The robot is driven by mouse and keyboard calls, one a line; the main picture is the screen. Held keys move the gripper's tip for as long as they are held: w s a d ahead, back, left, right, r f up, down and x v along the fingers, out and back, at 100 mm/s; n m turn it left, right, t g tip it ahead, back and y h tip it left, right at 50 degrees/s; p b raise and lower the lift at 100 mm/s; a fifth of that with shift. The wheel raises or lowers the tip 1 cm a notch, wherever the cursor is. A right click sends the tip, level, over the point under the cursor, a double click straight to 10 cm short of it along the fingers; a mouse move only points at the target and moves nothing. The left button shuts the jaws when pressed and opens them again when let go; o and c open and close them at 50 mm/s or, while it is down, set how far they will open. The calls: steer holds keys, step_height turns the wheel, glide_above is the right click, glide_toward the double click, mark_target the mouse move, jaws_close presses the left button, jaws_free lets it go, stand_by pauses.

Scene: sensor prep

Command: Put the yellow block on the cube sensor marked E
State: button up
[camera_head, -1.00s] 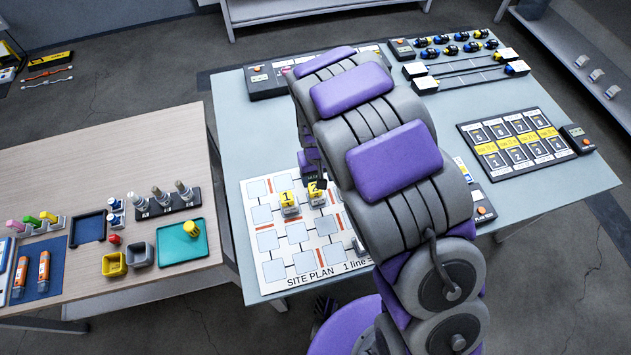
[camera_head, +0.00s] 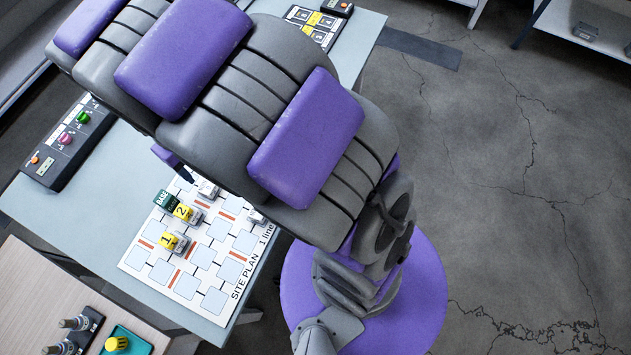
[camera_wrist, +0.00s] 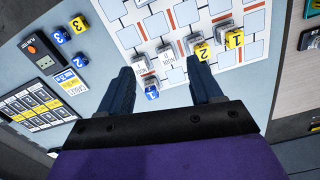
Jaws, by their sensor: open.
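Yellow blocks marked 1 (camera_head: 167,240) and 2 (camera_head: 182,212) each sit against a small grey-white cube on the site plan (camera_head: 137,258); both also show in the wrist view, 1 (camera_wrist: 234,38) and 2 (camera_wrist: 202,51). A third yellow block, marked 3 (camera_wrist: 78,23), lies at the wrist view's upper left.
A blue block marked 1 (camera_wrist: 152,92) stands between my fingers' bases; blue blocks 2 (camera_wrist: 80,60) and 3 (camera_wrist: 60,37) are at left. A green block marked BASE (camera_head: 164,199) stands beside yellow 2. A button panel (camera_head: 66,140) is at the table's left.

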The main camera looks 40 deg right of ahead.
steer(key=s+d+r+m, duration=0.1)
steer(key=s+d+r, duration=0.2)
steer(key=s+d, duration=0.2)
steer(key=s+d+r+m, duration=0.1)
steer(key=s+d+r, duration=0.3)
steer(key=s, duration=0.6)
steer(key=s+d+r+m+g, duration=0.1)
steer(key=s+d+r+m, duration=0.1)
steer(key=s+d+r, duration=0.2)
steer(key=s+d, duration=0.2)
steer(key=s, duration=0.2)
steer(key=shift+s+d, duration=0.25)
steer(key=shift+d, duration=0.1)
steer(key=shift+f, duration=0.1)
steer(key=shift+a+f+b, duration=0.1)
steer(key=shift+f+b, duration=0.15)
steer(key=shift+b, duration=0.05)
